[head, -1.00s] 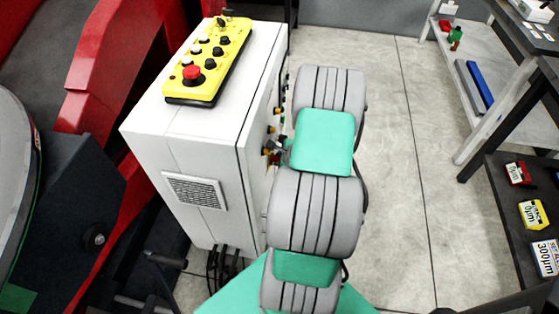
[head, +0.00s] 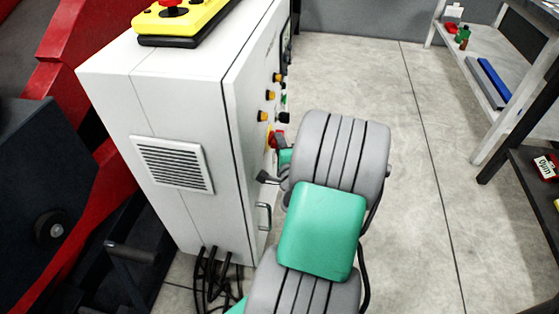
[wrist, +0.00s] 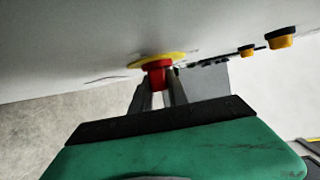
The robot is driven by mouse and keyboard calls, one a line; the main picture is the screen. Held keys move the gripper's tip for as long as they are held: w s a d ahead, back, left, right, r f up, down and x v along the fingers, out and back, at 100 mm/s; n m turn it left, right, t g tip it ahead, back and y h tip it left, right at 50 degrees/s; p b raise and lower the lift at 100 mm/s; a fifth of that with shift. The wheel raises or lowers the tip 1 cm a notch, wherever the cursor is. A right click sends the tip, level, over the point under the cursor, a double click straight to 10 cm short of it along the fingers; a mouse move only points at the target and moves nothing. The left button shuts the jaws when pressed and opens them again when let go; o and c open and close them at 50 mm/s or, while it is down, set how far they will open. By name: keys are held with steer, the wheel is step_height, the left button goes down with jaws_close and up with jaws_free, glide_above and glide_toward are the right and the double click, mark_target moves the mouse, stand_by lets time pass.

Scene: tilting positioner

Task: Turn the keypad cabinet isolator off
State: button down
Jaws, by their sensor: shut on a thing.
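The white keypad cabinet (head: 180,90) stands left of my arm. On its right-hand face is the isolator, a red knob (wrist: 157,76) on a yellow plate (wrist: 140,64).
Orange push buttons (head: 270,95) sit above the isolator, and a metal door handle (head: 264,217) is below. A yellow control box (head: 185,22) rests on the cabinet. Black cables (head: 212,275) hang underneath. Clear floor lies right, before a shelf (head: 490,95).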

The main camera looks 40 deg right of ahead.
steer(key=f+t+b, duration=0.1)
steer(key=b, duration=0.3)
steer(key=shift+f+h, duration=0.1)
steer(key=shift+h, duration=0.2)
steer(key=shift+n+b, duration=0.3)
steer(key=shift+b, duration=0.25)
steer(key=shift+r+t, duration=0.3)
steer(key=shift+r, duration=0.05)
steer(key=c, duration=1.3)
jaws_free()
steer(key=v, duration=0.7)
steer(key=shift+s+a+b, duration=0.3)
steer(key=shift+b, duration=0.05)
